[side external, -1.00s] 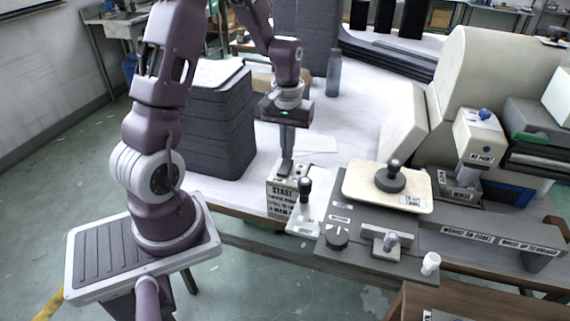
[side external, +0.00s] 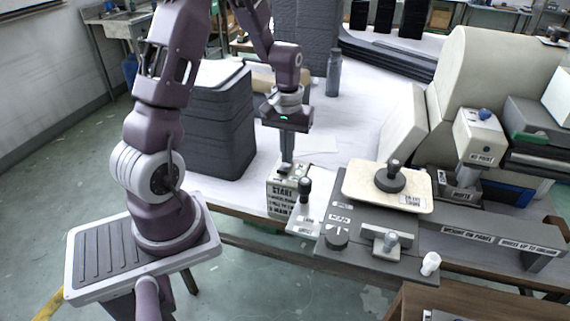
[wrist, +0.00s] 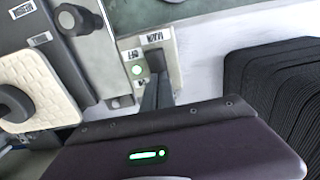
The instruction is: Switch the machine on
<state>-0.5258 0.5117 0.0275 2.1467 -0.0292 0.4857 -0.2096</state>
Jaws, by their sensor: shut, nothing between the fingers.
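The machine's switch box (side external: 281,203), pale with a START label on its front, stands at the table's front edge, left of the grey control panel. In the wrist view its top plate (wrist: 171,77) has a dark switch (wrist: 155,61), a label reading MAIN, and a lit green lamp (wrist: 137,70). My gripper (side external: 287,163) points down over the box with its fingers shut and empty. In the wrist view the fingertips (wrist: 154,84) are right at the switch; I cannot tell whether they touch it. They hide part of the plate.
Just right of the box is a black-knobbed lever (side external: 305,188). Beyond it the grey panel (side external: 375,262) carries a dial (side external: 337,237), a cream plate with a black knob (side external: 390,178) and a small handle. A dark ribbed stack (side external: 210,125) stands left of my gripper.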

